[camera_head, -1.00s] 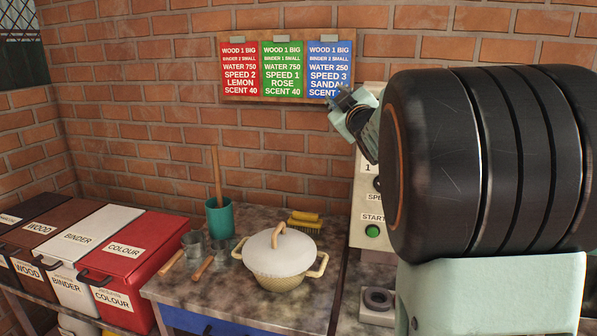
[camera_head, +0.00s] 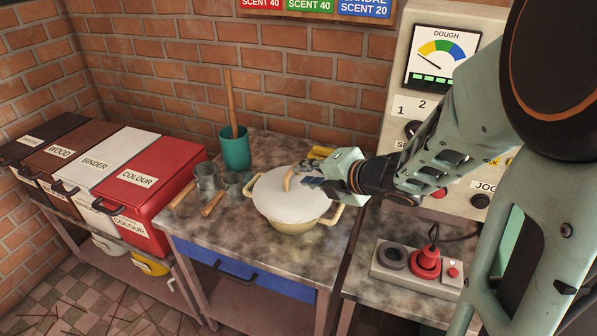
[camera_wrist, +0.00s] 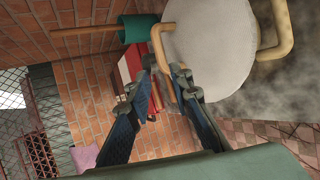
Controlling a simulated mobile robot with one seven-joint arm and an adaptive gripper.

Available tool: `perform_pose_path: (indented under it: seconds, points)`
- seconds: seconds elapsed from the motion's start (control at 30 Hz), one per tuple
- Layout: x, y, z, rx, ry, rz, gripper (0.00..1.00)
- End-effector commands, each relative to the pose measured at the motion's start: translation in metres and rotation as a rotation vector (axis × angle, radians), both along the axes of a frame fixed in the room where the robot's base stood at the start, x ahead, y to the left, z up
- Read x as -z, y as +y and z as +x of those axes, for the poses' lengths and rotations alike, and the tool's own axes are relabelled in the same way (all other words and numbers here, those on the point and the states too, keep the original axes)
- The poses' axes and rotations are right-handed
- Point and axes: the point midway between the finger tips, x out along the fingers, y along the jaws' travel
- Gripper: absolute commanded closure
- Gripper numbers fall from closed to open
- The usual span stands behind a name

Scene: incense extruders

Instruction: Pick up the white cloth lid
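The white cloth lid (camera_head: 270,200) is a pale round cover with an arched wooden handle (camera_head: 289,177), and it sits on a cream pot (camera_head: 303,228) on the stone-topped table. In the wrist view the lid (camera_wrist: 215,45) is at the upper right. Its handle (camera_wrist: 159,45) stands just beyond the space between my fingertips. My gripper (camera_head: 310,181) is over the right part of the lid, with its tips close to the handle. In the wrist view my gripper (camera_wrist: 164,70) has its fingers apart and nothing between them. Whether a fingertip touches the handle, I cannot tell.
A green cup (camera_head: 235,150) with a wooden stick stands behind the pot. Metal cups (camera_head: 207,177) with wooden handles lie to its left. Labelled bins, including a red one (camera_head: 150,185), are at left. A control panel (camera_head: 445,55) and a red plug (camera_head: 426,264) are at right.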

Motion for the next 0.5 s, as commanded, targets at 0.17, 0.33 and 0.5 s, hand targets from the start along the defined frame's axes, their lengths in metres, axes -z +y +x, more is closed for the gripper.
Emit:
perform_pose_path:
  seconds: [0.17, 0.33, 0.5]
  points:
    - [0.014, 0.014, 0.016, 0.0, 0.002, 0.002, 0.8]
    - [0.019, 0.019, 0.022, 0.002, 0.002, 0.002, 0.8]
    - [0.033, 0.03, 0.035, 0.001, 0.003, 0.002, 0.8]
